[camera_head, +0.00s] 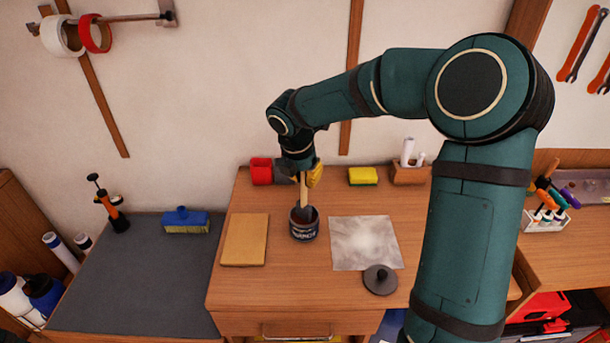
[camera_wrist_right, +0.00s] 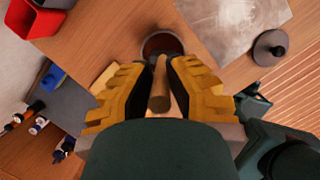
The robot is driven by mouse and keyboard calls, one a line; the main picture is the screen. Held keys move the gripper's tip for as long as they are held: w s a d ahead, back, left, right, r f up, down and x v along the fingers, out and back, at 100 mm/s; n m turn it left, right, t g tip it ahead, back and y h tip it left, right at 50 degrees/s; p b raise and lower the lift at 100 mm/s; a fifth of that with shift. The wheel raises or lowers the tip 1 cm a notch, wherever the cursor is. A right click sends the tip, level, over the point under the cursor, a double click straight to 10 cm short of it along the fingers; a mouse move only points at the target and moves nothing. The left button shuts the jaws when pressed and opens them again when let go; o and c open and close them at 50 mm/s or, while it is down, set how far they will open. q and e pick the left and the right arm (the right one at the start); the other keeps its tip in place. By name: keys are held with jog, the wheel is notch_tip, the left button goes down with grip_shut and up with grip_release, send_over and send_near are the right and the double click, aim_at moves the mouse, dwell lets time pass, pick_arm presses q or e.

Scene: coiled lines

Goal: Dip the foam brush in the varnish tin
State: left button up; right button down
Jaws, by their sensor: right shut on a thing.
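The varnish tin (camera_head: 304,232) stands on the wooden worktop, open at the top, dark with a label. My right gripper (camera_head: 306,178) is above the tin, shut on the wooden handle of the foam brush (camera_head: 304,193). The brush points down, and its lower end is at the tin's mouth. How deep the foam reaches I cannot tell. In the right wrist view the yellow fingers close around the handle (camera_wrist_right: 160,88), and the tin's reddish-brown opening (camera_wrist_right: 162,43) shows just beyond it. My left gripper is not in view.
A wooden board (camera_head: 245,240) lies left of the tin. A grey sheet (camera_head: 364,243) and a dark knobbed lid (camera_head: 380,280) lie right of it. A red cup (camera_head: 261,171) and a yellow sponge (camera_head: 362,176) are behind. A blue brush (camera_head: 186,220) sits on the grey surface at left.

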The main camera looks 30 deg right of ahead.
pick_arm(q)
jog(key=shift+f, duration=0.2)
pick_arm(e)
jog(key=shift+f, duration=0.35)
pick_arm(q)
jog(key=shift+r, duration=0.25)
pick_arm(e)
jog(key=shift+f, duration=0.1)
dwell(1.4)
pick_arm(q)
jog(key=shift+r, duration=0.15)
pick_arm(e)
notch_tip(320, 180, up, 5)
jog(key=p, duration=0.5)
jog(key=shift+r+p, duration=1.1)
jog(key=shift+p, duration=0.05)
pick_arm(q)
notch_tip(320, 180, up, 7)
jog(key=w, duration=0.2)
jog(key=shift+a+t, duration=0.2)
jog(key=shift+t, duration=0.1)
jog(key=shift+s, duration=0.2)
pick_arm(e)
jog(key=shift+s+f, duration=0.1)
